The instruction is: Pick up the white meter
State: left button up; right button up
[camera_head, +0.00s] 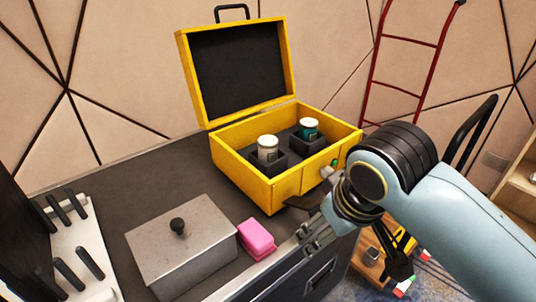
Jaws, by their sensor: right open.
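The white meter (267,149) is a small cream-white cylinder with a dark label. It stands upright in a black foam holder, in the front left part of the open yellow case (258,190). My right gripper (358,260) hangs in front of the case and to its right, off the counter's front edge. It is open, its fingers are spread, and it is apart from the meter. My left gripper is not in view.
A teal cylinder with a white top (308,129) stands in another holder behind and right of the meter. The case's raised lid (240,70) is behind. A metal box (182,245) and pink sponge (256,240) sit on the counter (110,185). A red ladder (408,60) stands behind.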

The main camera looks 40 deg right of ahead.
jog(key=w+d+r+m+h, duration=0.1)
jog(key=w+r+m, duration=0.1)
jog(key=w, duration=0.5)
jog(key=w+d+r+m, duration=0.1)
jog(key=w+m, duration=0.1)
jog(key=w, duration=0.5)
jog(key=m+t+h, duration=0.1)
jog(key=m, duration=0.2)
send_near(268, 140)
jog(key=shift+h, duration=0.3)
jog(key=x, duration=0.4)
jog(key=shift+f+b, duration=0.4)
jog(key=b+x, duration=0.1)
jog(key=x, duration=0.4)
jog(key=shift+w+f, duration=0.3)
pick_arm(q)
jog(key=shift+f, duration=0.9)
pick_arm(e)
jog(key=shift+c, duration=0.2)
jog(key=c, duration=1.4)
